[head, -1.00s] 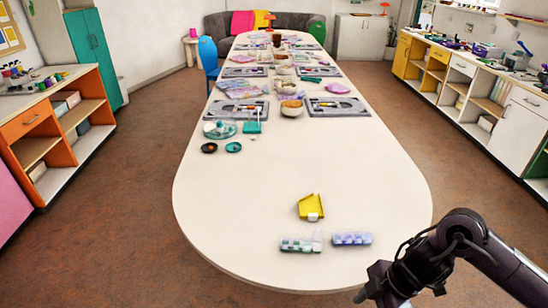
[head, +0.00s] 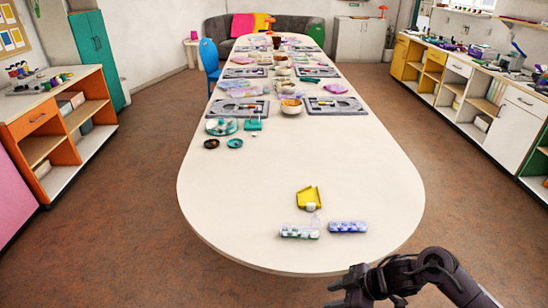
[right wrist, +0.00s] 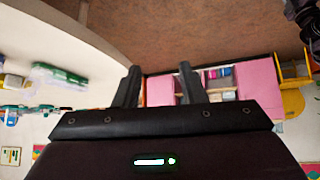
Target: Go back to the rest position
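My right gripper (head: 338,294) shows at the bottom of the head view, past the near end of the long cream table (head: 250,210). In the right wrist view its two fingers (right wrist: 158,72) stand apart with nothing between them. On the near end of the table lie a yellow scoop-like tray (head: 308,197), a bead box with green contents (head: 299,231) and a bead box with blue contents (head: 348,227). The right gripper is apart from all of them.
Further up the table are grey bead boards (head: 238,111), bowls (head: 291,107) and small dark dishes (head: 211,144). An orange shelf unit (head: 40,127) stands at left, white cabinets (head: 515,128) at right. Brown floor (head: 120,230) is clear around the table's near end.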

